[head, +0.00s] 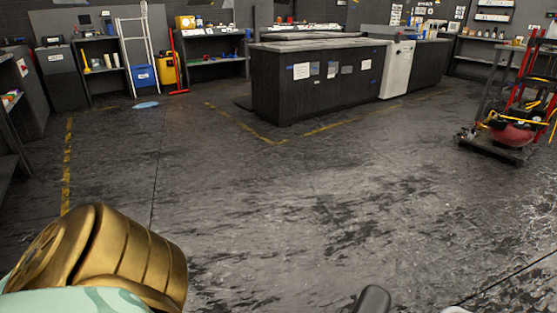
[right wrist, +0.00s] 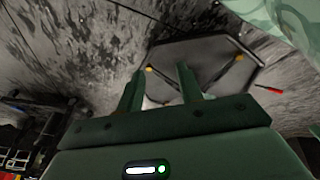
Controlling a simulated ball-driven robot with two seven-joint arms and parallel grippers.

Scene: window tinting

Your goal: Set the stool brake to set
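I cannot make out a stool or its brake for certain in either view. In the right wrist view my right gripper (right wrist: 160,88) has its two green fingers apart with nothing held between them. Beyond the fingertips is a dark, many-sided plate (right wrist: 195,58) with dark bars and small yellow parts. I cannot tell whether it belongs to the stool or to my base. In the head view a dark rounded piece (head: 373,299) shows at the bottom edge, too cut off to name. My left gripper is out of view.
A dark counter (head: 318,85) stands mid-back on the wet-looking floor, with yellow floor lines before it. A cart with a red machine (head: 510,134) stands at right. A white ladder (head: 138,60), blue bin (head: 144,76) and shelves line the back. The floor between is open.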

